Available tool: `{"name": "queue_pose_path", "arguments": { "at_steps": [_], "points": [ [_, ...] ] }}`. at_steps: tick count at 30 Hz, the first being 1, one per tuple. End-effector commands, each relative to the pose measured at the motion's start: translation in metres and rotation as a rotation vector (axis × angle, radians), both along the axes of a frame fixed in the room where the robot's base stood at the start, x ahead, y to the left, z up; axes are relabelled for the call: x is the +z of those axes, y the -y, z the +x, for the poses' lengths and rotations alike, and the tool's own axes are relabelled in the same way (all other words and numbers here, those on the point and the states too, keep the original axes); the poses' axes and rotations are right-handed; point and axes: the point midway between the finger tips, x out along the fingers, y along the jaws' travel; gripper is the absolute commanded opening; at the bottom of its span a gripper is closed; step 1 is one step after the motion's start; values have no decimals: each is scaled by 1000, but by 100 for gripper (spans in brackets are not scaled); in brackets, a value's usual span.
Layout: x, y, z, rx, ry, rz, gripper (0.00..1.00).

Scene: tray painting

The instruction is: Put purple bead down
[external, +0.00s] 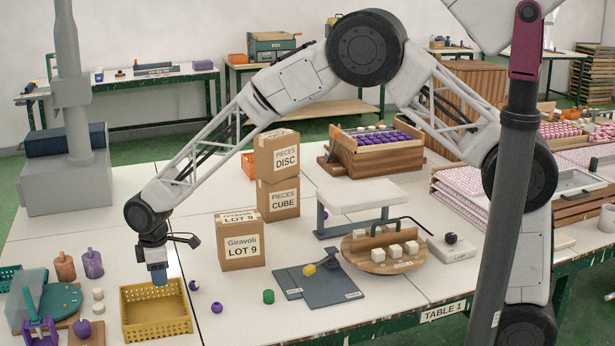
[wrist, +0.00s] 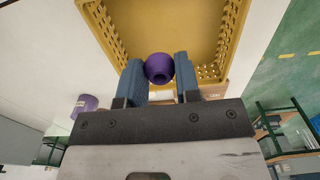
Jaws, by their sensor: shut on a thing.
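My gripper (external: 160,279) is low over the yellow basket (external: 133,324) at the front left of the table. In the wrist view its two blue fingers (wrist: 159,75) are shut on a round purple bead (wrist: 158,66). The yellow basket (wrist: 231,25) has slotted walls and fills the top of that view; its visible floor looks empty. The held bead is at the near wall, and I cannot tell its height above the basket. In the external view the fingers hide it.
Left of the basket stand a teal fixture (external: 62,299), purple and brown pegs (external: 93,264) (external: 65,267) and small white pieces (external: 98,294). Labelled cartons (external: 240,246), a green piece (external: 268,296) and dark plates (external: 335,285) stand to the right.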

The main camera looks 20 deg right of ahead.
Motion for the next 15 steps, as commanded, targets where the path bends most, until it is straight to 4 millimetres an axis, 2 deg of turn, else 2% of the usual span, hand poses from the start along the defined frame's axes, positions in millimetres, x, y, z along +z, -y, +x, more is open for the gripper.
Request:
{"name": "queue_pose_path", "arguments": {
  "at_steps": [9,15],
  "points": [
    [-43,0,0,0,-1,-1,9],
    [-53,0,0,0,0,0,9]
  ]
}}
